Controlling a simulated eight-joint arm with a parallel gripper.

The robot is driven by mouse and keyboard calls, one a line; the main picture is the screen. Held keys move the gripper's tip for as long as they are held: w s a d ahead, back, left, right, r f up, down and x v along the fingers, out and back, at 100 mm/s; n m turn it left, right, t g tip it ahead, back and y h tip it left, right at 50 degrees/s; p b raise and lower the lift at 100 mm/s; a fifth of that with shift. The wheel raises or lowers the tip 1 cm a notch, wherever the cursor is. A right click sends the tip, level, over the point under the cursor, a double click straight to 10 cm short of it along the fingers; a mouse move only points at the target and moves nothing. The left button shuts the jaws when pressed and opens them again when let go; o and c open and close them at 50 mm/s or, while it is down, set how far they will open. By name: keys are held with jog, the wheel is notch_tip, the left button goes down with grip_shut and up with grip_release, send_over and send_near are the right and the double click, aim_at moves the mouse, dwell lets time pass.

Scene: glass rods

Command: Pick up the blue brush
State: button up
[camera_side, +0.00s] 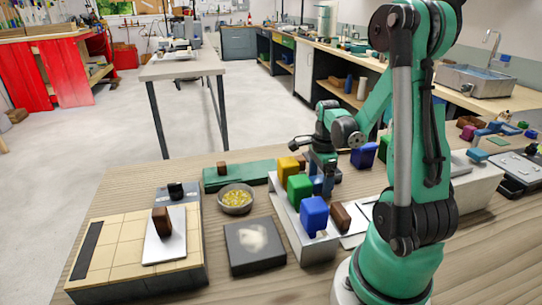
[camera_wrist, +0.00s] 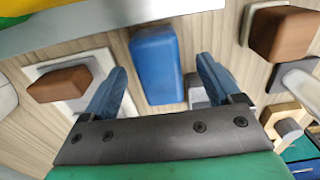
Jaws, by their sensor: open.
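A bright blue block-shaped piece (camera_side: 314,215) sits at the near end of a light rack (camera_side: 290,225) in the side view. A darker blue block (camera_side: 363,155) stands to the right of my gripper (camera_side: 322,182). No bristles show on either, so I cannot tell which is the blue brush. In the wrist view a blue block (camera_wrist: 158,62) lies ahead of my gripper (camera_wrist: 160,82), between the lines of its two blue fingers, with gaps on both sides. The fingers are open and empty. I cannot tell which side-view block this is.
Green (camera_side: 299,188) and yellow (camera_side: 287,167) pieces stand on the rack, with a brown block (camera_side: 340,216) beside it. A bowl (camera_side: 236,199), a dark tray (camera_side: 254,246) and a tiled board (camera_side: 120,250) lie left. Wrist-view brown blocks flank the blue one.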

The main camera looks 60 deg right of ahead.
aim_at(320, 178)
jog(key=shift+f, duration=0.25)
grip_shut()
jog(key=shift+r, duration=0.2)
notch_tip(320, 178, up, 20)
jog(key=shift+f, duration=0.15)
dwell(0.6)
